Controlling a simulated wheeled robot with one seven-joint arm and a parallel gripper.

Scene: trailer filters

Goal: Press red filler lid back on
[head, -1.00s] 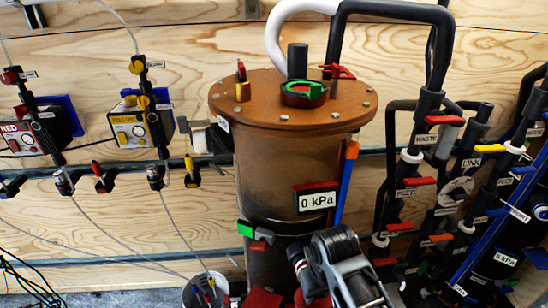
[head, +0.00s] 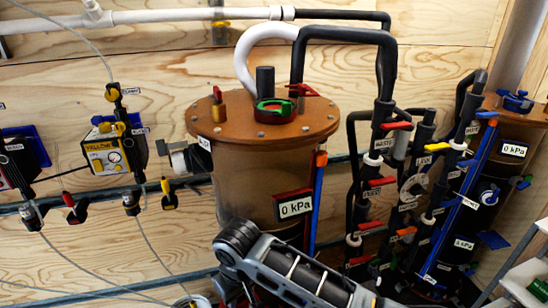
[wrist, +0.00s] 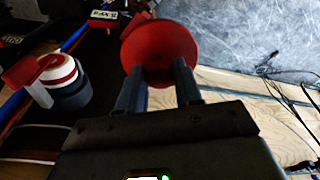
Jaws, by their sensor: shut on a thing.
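A round red lid (wrist: 160,50) is held between the two fingers of my gripper (wrist: 158,82) in the wrist view, with its broad face toward the camera. In the head view my arm crosses the lower middle in front of the brown tank (head: 225,170); the lid and fingertips cannot be made out there. The held lid is apart from the tank top.
A black pipe (head: 345,35), a white hose (head: 252,48), a brass fitting with a red handle (head: 219,105) and a dark upright stub (head: 265,82) crowd the tank top. Valves and pipes stand to the right. A yellow pump box (head: 108,150) is on the left wall.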

